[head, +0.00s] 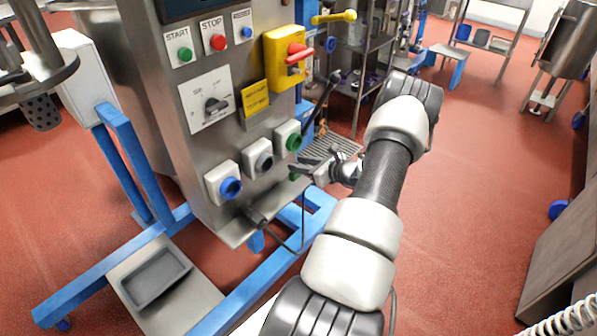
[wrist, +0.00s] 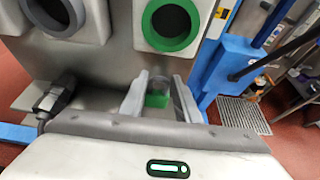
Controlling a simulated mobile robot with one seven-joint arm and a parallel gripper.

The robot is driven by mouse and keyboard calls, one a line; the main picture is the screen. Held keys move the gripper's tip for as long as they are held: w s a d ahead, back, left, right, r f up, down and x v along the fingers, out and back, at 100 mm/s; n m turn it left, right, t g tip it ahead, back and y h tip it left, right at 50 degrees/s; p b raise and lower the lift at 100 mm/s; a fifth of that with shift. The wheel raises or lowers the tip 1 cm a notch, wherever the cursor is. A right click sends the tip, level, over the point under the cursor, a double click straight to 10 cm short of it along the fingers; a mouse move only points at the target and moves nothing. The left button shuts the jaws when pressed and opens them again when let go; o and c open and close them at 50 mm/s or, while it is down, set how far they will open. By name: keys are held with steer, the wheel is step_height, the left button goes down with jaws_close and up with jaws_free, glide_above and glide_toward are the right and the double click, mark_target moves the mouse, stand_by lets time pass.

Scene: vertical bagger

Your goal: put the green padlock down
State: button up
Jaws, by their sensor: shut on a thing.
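The green padlock (wrist: 157,101) sits between the two fingers of my gripper (wrist: 160,98) in the wrist view. Its green body is partly hidden by the fingers and the hand. In the head view my gripper (head: 301,171) is in front of the machine's panel, just below the green-ringed socket (head: 293,142). Only a small green bit of the padlock (head: 293,177) shows there. My gripper is shut on the padlock. I cannot tell whether the padlock touches the metal ledge below the panel (head: 238,232).
Grey-ringed (head: 264,161) and blue-ringed (head: 230,187) sockets line the panel beside my gripper. A black plug with a cable (head: 257,219) is at the ledge. A yellow switch plate with a red handle (head: 290,55) is above. A grey tray (head: 155,278) lies low at left.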

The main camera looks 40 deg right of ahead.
steer(key=shift+w+f+b, duration=0.2)
steer(key=shift+w+f, duration=0.05)
steer(key=shift+f, duration=0.6)
steer(key=shift+w+f+b, duration=0.2)
steer(key=shift+w+f, duration=0.05)
steer(key=shift+f, duration=0.6)
steer(key=shift+a+f, duration=0.1)
steer(key=shift+f, duration=0.05)
steer(key=shift+f+b, duration=0.15)
steer(key=shift+b, duration=0.15)
steer(key=o, duration=1.1)
steer(key=shift+r+p, duration=0.35)
steer(key=p+v, duration=0.1)
steer(key=v, duration=1.1)
steer(key=shift+s+f, duration=0.1)
